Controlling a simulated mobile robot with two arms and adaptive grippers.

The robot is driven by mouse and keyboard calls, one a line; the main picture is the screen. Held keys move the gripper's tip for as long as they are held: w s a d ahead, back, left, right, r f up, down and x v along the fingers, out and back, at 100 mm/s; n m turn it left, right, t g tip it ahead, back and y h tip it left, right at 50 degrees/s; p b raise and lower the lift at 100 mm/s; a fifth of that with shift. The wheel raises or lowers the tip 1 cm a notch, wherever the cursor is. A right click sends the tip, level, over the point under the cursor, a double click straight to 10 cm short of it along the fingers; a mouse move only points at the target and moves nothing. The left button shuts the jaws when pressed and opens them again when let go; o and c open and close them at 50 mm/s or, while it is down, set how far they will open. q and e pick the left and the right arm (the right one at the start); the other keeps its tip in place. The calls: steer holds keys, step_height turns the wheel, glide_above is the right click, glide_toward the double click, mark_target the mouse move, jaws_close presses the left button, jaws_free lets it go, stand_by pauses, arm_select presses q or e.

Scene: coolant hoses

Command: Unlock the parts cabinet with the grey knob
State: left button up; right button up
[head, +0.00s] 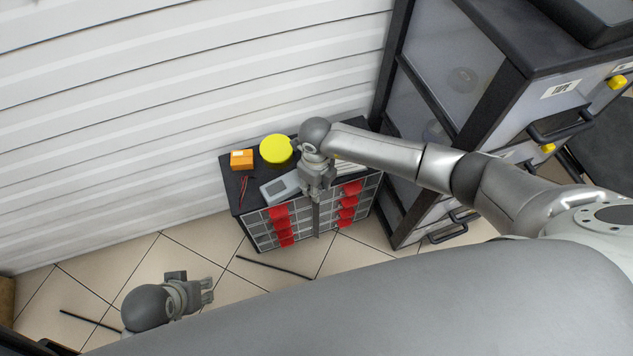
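The parts cabinet (365,208) is a low black-topped unit with rows of grey and red drawers, standing against the white slatted wall. A vertical grey bar (316,222) runs down the middle of its drawer front. My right gripper (316,196) points down at the top front edge of the cabinet, over the upper end of this bar. I cannot make out the grey knob; the gripper may hide it. Whether its fingers are shut on anything is not visible. My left gripper (209,291) is low at the left, away from the cabinet, with nothing visible in it; its finger gap is unclear.
On the cabinet top are an orange box (241,159), a yellow round item (276,150), a grey meter (281,189) and red leads (243,188). A tall dark-framed cabinet (528,45) stands at the right. Black rods (273,267) lie on the tiled floor.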

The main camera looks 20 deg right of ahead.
arm_select(q)
steer(key=shift+d+f+p, duration=0.1)
steer(key=shift+f+p, duration=0.5)
steer(key=shift+f, duration=2.05)
arm_select(e)
steer(key=shift+m, duration=1.6)
steer(key=o, duration=1)
steer(key=shift+r, duration=0.15)
step_height(320, 180, up, 12)
steer(key=shift+f, duration=0.1)
